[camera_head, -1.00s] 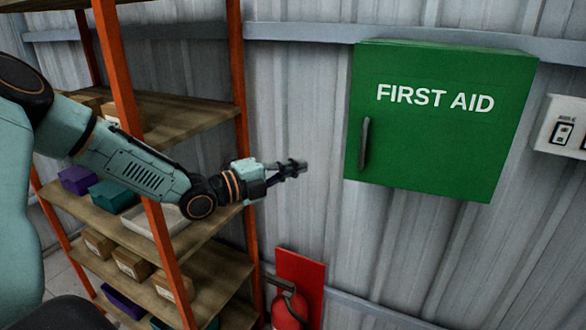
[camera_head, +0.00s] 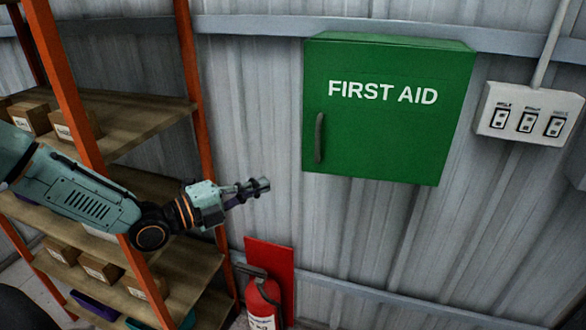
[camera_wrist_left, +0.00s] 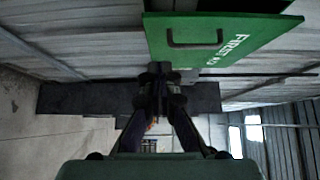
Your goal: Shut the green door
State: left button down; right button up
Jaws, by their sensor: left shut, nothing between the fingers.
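The green door (camera_head: 385,120) is the front of a wall-mounted first aid cabinet. In the head view it lies flush with the cabinet box, with no gap that I can see. Its dark handle (camera_head: 320,138) is upright at the door's left edge. My left gripper (camera_head: 262,186) is shut and empty, to the left of the door and a little below it, apart from the handle. In the left wrist view the door (camera_wrist_left: 215,42) and its handle (camera_wrist_left: 195,45) show above the closed fingers (camera_wrist_left: 158,75). My right gripper is not in view.
An orange-framed shelf (camera_head: 150,125) with several boxes stands at the left, close to my left arm. A red fire extinguisher (camera_head: 263,298) is below the gripper. A switch box (camera_head: 528,112) hangs right of the cabinet. The wall below the cabinet is clear.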

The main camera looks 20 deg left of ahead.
pick_arm(q)
jog(key=x, duration=0.2)
jog(key=b, duration=0.2)
send_near(307, 161)
jog(key=w+d, duration=0.3)
jog(key=d, duration=0.1)
jog(key=shift+w+a+f, duration=0.1)
jog(key=shift+w+a, duration=0.05)
jog(key=shift+w, duration=0.35)
jog(key=shift+w+a, duration=0.15)
jog(key=shift+w, duration=0.35)
jog(key=shift+s, duration=0.1)
jog(key=w+b, duration=0.1)
jog(key=w, duration=0.1)
jog(key=w+a+b, duration=0.1)
jog(key=w+b, duration=0.1)
jog(key=shift+w+a, duration=0.1)
jog(key=shift+w, duration=0.2)
